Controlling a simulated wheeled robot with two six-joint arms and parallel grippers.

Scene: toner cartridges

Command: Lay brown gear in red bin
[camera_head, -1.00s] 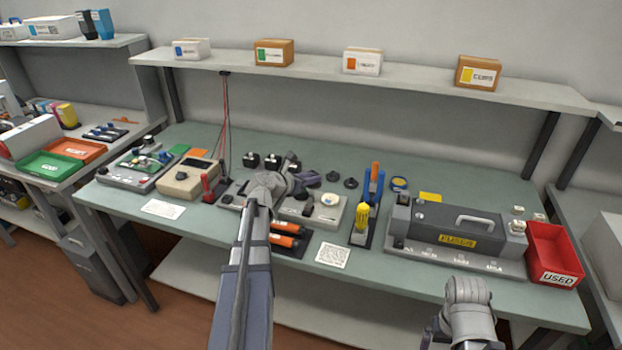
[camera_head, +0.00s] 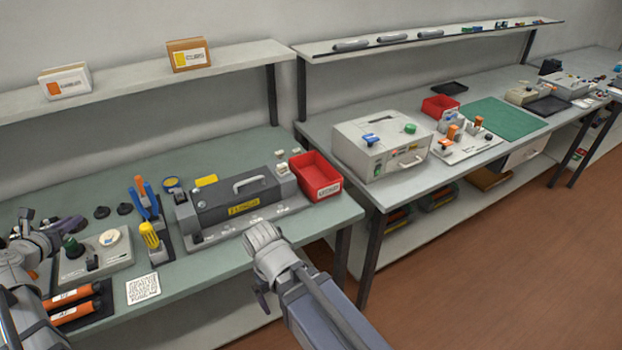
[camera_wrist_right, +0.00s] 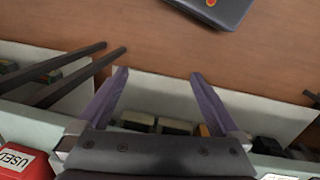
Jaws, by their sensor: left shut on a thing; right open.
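The red bin (camera_head: 318,190), with a white label, stands at the right end of the green-grey bench, beside the dark fuser unit. Its corner shows at lower left in the right wrist view (camera_wrist_right: 22,160), where the label reads USED. My left gripper (camera_head: 52,230) is at the left edge of the head view, above the bench near a grey fixture, well left of the bin. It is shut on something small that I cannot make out. I cannot pick out the brown gear. My right gripper (camera_wrist_right: 158,78) is open and empty, in front of the bench edge.
A grey fixture (camera_head: 110,262) and orange rollers (camera_head: 75,303) lie at left. A second, smaller red bin (camera_head: 440,105) is on the right-hand table.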

